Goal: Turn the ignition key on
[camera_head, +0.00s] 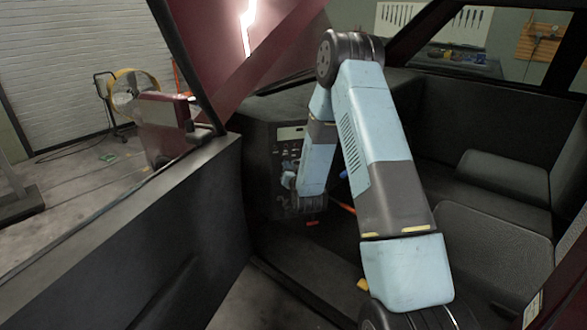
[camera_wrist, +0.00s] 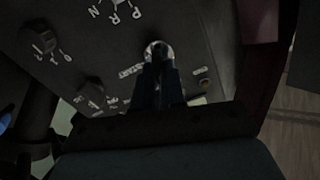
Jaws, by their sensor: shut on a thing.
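In the wrist view, the ignition (camera_wrist: 158,50) is a round metal ring on the dark panel, with a "START" label at its lower left. My gripper (camera_wrist: 158,62) is shut at the ignition, with its dark fingers in front of the ring. The key is hidden between the fingers, so how far it is turned cannot be seen. In the head view, my arm reaches into the vehicle cab to the dashboard (camera_head: 262,140), and my gripper there is mostly hidden behind the arm.
Two dark knobs, an upper one (camera_wrist: 42,40) and a lower one (camera_wrist: 90,92), stick out left of the ignition. "P R N" lettering is above. Black seats (camera_head: 505,180) are at the right.

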